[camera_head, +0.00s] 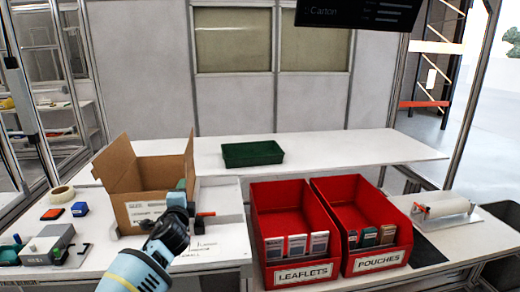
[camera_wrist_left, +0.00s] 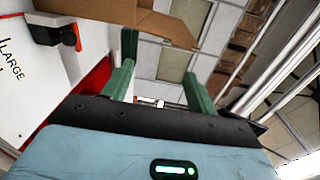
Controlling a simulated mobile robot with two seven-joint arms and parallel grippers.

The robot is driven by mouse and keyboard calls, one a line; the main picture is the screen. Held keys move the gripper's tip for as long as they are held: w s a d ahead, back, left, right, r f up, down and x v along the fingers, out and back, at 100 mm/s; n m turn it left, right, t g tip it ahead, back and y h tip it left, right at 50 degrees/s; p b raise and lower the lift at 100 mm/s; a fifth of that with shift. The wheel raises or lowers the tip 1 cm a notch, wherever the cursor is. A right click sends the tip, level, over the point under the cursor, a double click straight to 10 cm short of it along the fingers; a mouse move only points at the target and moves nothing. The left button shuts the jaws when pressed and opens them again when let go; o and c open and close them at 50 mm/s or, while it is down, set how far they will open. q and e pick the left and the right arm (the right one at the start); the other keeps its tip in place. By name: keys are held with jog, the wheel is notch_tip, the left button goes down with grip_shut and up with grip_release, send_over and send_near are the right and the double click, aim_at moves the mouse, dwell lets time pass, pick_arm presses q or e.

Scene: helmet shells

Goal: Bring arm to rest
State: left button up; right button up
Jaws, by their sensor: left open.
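My left arm reaches up from the bottom of the head view, left of centre. My left gripper (camera_head: 186,184) is raised in front of the open cardboard carton (camera_head: 150,208) and overlaps its right side in the picture. In the left wrist view, the two green fingers of the gripper (camera_wrist_left: 158,62) stand apart with nothing between them. The carton's brown flap (camera_wrist_left: 90,10) shows beyond the fingers there. I cannot tell whether the gripper touches the carton. My right gripper is not in view.
Red bins labelled LEAFLETS (camera_head: 306,274) and POUCHES (camera_head: 379,261) stand right of my arm. A green tray (camera_head: 252,154) lies on the back table. The back table's right side is clear.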

pick_arm(q)
jog(key=s+d+f+n+g+h, duration=0.2)
jog(key=s+d+f+n, duration=0.15)
jog(key=s+f, duration=0.85)
jog(key=s+d+f+n+g+h, duration=0.2)
jog(key=s+d+f, duration=0.2)
jog(key=s+f, duration=0.85)
jog(key=s+f+n+g, duration=0.1)
jog(key=s+f+n, duration=0.1)
jog(key=s, duration=0.8)
jog(key=s+f+n+g+h, duration=0.1)
jog(key=s+f+n, duration=0.2)
jog(key=s, duration=0.7)
jog(key=s+f+n+g, duration=0.2)
jog(key=s+f, duration=0.3)
jog(key=s, duration=0.6)
jog(key=shift+d+n+h+p, duration=0.3)
jog(key=shift+d+n, duration=0.1)
jog(key=shift+n, duration=0.35)
